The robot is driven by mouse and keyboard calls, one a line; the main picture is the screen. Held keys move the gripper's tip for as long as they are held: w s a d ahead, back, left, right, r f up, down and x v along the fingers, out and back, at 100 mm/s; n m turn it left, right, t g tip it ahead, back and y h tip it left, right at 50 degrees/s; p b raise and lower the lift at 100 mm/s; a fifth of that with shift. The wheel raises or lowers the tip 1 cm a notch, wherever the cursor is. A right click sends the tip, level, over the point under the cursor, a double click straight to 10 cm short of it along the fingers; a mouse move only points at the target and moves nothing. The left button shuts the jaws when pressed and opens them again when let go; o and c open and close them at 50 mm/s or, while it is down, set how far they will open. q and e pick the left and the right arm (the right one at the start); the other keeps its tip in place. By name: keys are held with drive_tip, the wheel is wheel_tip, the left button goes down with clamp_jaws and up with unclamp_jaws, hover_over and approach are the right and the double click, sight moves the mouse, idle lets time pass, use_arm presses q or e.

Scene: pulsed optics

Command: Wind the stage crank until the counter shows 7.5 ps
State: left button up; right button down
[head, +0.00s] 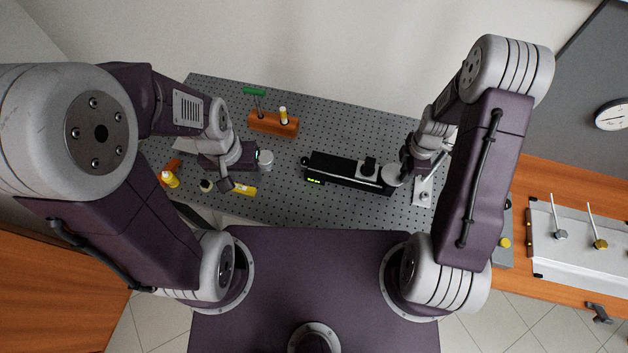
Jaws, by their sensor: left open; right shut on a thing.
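The stage (340,168) is a long black unit on the perforated optics table. Its counter (314,181) glows green at the left of its front side; the digits are too small to read. A pale round disc at the right end looks like the crank (392,175). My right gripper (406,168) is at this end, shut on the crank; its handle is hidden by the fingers. My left gripper (227,183) is open and empty, over the table's left part, well away from the stage.
Near my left gripper are a dark device (245,157), a pale round piece (266,158), a yellow bottle (170,180) and a yellow block (243,190). An orange holder (273,123) stands behind. The perforated table (330,118) is clear behind the stage.

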drive_tip(key=n, duration=0.1)
drive_tip(key=w+n, duration=0.1)
drive_tip(key=shift+d+n, duration=0.2)
drive_tip(key=shift+n, duration=0.1)
drive_tip(key=n, duration=0.2)
drive_tip(key=w+n, duration=0.1)
drive_tip(key=n, duration=0.1)
drive_tip(key=shift+w+n, duration=0.1)
drive_tip(key=shift+n, duration=0.7)
drive_tip(key=shift+w, duration=0.1)
drive_tip(key=n, duration=0.3)
drive_tip(key=w+n, duration=0.1)
drive_tip(key=n, duration=0.1)
drive_tip(key=shift+a+n+p, duration=0.3)
drive_tip(key=shift+a, duration=0.05)
drive_tip(key=c, duration=0.6)
unclamp_jaws()
